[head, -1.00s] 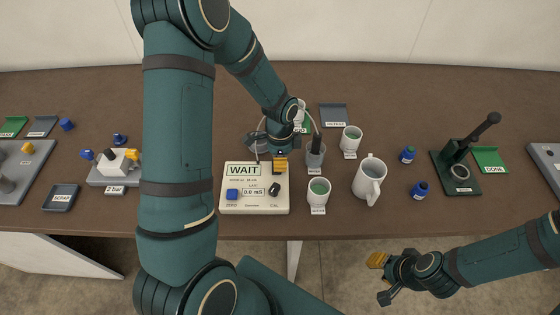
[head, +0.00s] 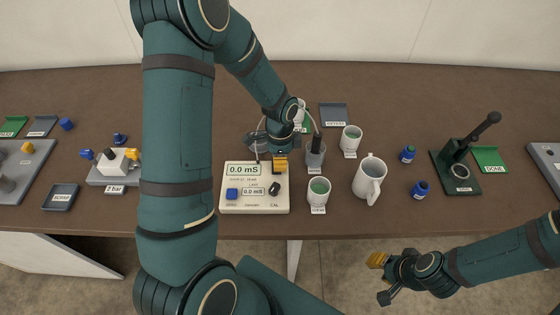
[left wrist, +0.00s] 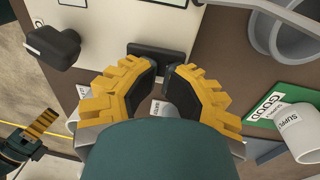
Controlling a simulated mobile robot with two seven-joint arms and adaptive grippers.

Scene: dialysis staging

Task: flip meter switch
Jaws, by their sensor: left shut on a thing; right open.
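The cream meter (head: 255,208) stands near the table's front edge. Its upper display (head: 243,169) reads 0.0 mS, and a smaller window also reads 0.0 mS. It has a blue button (head: 232,194) and a black knob (head: 274,188). My left gripper (head: 280,165) is at the meter's upper right corner and partly hides it. In the left wrist view, its yellow fingers (left wrist: 160,88) are closed around a small black switch (left wrist: 162,62), its tip partly hidden between the pads. My right gripper (head: 381,278) is open and empty, in front of the table.
Cups (head: 319,189) and a white jug (head: 369,180) stand right of the meter.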

